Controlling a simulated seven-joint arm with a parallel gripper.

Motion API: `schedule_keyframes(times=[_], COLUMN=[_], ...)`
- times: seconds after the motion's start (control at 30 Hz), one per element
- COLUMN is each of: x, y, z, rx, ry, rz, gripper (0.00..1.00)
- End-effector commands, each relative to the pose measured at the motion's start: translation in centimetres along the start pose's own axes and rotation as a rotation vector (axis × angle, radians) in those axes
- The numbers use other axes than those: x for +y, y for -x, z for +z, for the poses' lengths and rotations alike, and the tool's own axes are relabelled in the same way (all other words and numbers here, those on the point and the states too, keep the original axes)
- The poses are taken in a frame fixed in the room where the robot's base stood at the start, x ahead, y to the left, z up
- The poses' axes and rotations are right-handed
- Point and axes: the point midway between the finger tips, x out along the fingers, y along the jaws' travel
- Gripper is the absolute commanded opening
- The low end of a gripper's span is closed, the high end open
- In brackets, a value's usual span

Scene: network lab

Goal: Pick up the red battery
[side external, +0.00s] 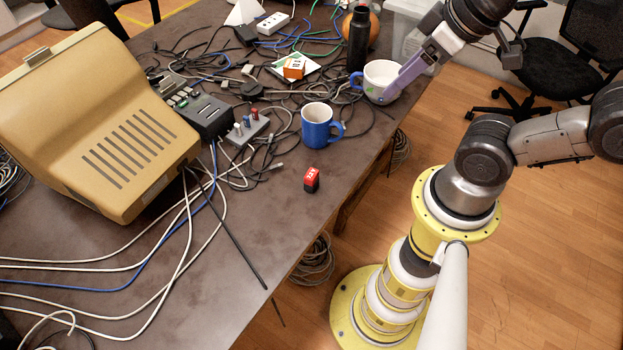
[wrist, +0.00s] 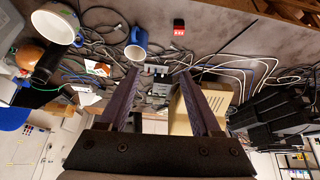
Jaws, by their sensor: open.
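The red battery (side external: 311,180), a small red block with a black side and pale marks, stands on the near part of the table, close to its right edge. It also shows in the wrist view (wrist: 179,27), at the top centre beyond my fingertips. My gripper (side external: 392,92) is over the table's right edge, beside the white and blue cup, well behind and to the right of the battery. In the wrist view its two dark fingers (wrist: 160,72) stand apart with nothing held between them. The side view does not show the gap between the fingers.
A blue mug (side external: 316,127) stands behind the battery. A white and blue cup (side external: 381,76) and a black bottle (side external: 359,40) stand near my gripper. Tangled cables and a beige monitor (side external: 110,120) fill the table's left and back. The tabletop around the battery is clear.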

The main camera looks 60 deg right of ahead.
Motion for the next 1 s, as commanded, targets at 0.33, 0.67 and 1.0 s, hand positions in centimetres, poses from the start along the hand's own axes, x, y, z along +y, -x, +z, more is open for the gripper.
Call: schedule_keyframes(times=[0.33, 0.67, 1.0], x=[-0.1, -2.7, -5.0], y=[-1.2, -12.0, -20.0], z=[-4.5, -8.5, -5.0], rx=[0.016, -0.167, -0.344], ry=[0.678, 1.475, 1.637], rz=[-0.002, -0.207, -0.42], gripper=[0.65, 0.65, 0.65])
